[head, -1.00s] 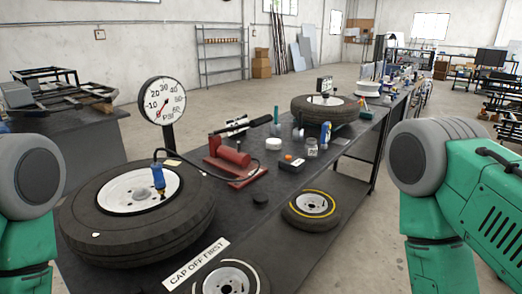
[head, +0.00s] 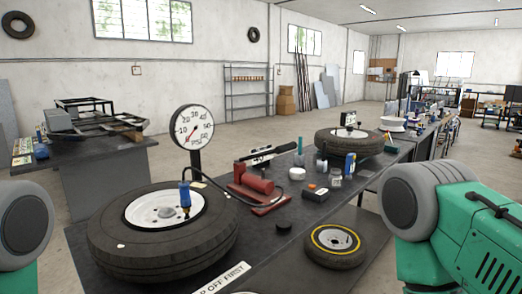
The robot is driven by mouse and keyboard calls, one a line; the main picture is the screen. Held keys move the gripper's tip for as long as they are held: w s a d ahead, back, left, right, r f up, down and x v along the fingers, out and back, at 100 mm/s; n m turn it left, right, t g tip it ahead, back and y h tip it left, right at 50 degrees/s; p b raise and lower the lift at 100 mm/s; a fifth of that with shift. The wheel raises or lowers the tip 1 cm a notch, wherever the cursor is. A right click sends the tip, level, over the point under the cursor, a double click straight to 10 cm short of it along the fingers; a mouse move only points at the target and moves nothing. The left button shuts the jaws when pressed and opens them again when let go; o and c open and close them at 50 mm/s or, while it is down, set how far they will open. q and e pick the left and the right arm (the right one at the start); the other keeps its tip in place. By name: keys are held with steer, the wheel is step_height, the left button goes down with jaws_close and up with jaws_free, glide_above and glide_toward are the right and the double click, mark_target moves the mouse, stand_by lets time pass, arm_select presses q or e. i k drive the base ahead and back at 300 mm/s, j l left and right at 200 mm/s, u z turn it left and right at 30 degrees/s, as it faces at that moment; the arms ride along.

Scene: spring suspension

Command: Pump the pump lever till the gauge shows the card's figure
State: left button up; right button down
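The red pump (head: 256,185) stands on the dark bench. Its black pump lever (head: 276,152) lies low, slanting up to the right. The round white gauge (head: 192,127) stands on a black post behind the large tyre (head: 120,248). Its red needle points to the lower left, at the low end of the scale. A blue hose fitting (head: 185,194) stands at the large tyre's wheel, with a black hose running toward the pump. Neither gripper is in view.
A yellow-ringed wheel (head: 335,244) lies at the bench's front right. A label (head: 222,278) reading "OFF FIRST", partly cut off, lies at the front. A rear tyre (head: 347,141) lies beyond.

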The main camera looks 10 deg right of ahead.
mark_target(279, 149)
steer(key=i+l+u, duration=0.15)
steer(key=l+u, duration=0.2)
steer(key=u, duration=0.15)
steer(key=i+l+u, duration=0.1)
steer(key=l+u, duration=0.25)
steer(key=u, duration=0.15)
steer(key=l+u, duration=0.5)
steer(key=l, duration=0.65)
steer(key=k+l+u, duration=0.15)
steer(key=l, duration=1.2)
steer(key=u, duration=0.05)
